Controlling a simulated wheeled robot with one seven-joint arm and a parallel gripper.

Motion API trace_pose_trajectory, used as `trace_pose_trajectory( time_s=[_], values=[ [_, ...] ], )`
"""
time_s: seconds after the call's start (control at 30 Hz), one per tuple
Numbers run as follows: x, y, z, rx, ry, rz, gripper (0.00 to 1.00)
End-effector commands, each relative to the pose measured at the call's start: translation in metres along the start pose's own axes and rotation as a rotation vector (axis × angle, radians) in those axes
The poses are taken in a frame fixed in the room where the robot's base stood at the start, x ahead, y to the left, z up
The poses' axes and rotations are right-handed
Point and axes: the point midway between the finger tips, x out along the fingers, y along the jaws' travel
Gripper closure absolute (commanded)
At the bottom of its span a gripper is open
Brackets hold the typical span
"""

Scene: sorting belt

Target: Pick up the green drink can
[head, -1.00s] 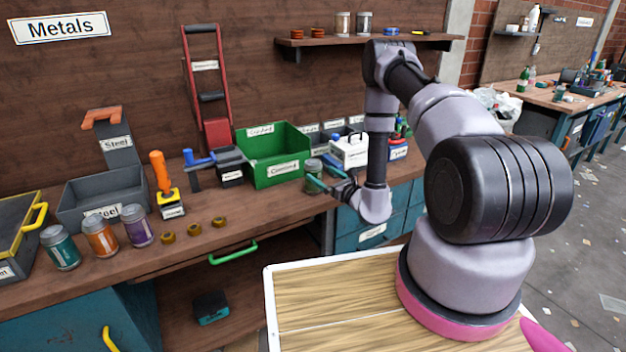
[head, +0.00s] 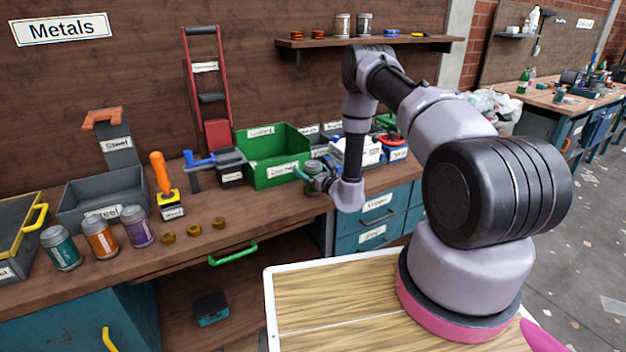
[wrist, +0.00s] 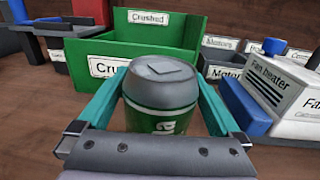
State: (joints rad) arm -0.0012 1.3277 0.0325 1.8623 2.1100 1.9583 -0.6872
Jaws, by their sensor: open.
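The green drink can (wrist: 162,95) stands upright on the bench in the wrist view, with its grey top facing me and a white mark on its green side. In the head view the can (head: 313,181) is partly hidden by my gripper (head: 312,176). In the wrist view my gripper (wrist: 158,108) is open, with one teal finger on the left of the can and one on the right. The can is between the fingers, and a small gap shows at the right. Its lower part is hidden by the gripper body.
A green bin labelled "Crushed" (wrist: 185,28) stands just behind the can. A white "Fan heater" box (wrist: 280,95) is close on the right. Several jars, including a teal one (head: 61,249), and brass nuts (head: 193,230) are further left. The bench front between them is clear.

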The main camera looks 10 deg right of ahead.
Motion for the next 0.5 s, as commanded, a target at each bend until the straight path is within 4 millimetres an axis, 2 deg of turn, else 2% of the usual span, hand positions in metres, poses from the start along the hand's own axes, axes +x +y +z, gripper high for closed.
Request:
trace_pose_trajectory(
  time_s=[0.2,0.23,0.37,0.4,0.5],
  values=[
    [0.0017,0.0001,-0.0002,0.0,0.001,0.0,0.0],
    [0.0017,0.0001,-0.0002,0.0,0.001,0.0,0.04],
    [0.0016,0.0001,-0.0002,0.0,0.001,0.0,0.54],
    [0.0015,0.0001,-0.0002,0.0,0.001,0.0,0.69],
    [0.0015,0.0001,-0.0001,0.0,0.001,0.0,0.72]
  ],
)
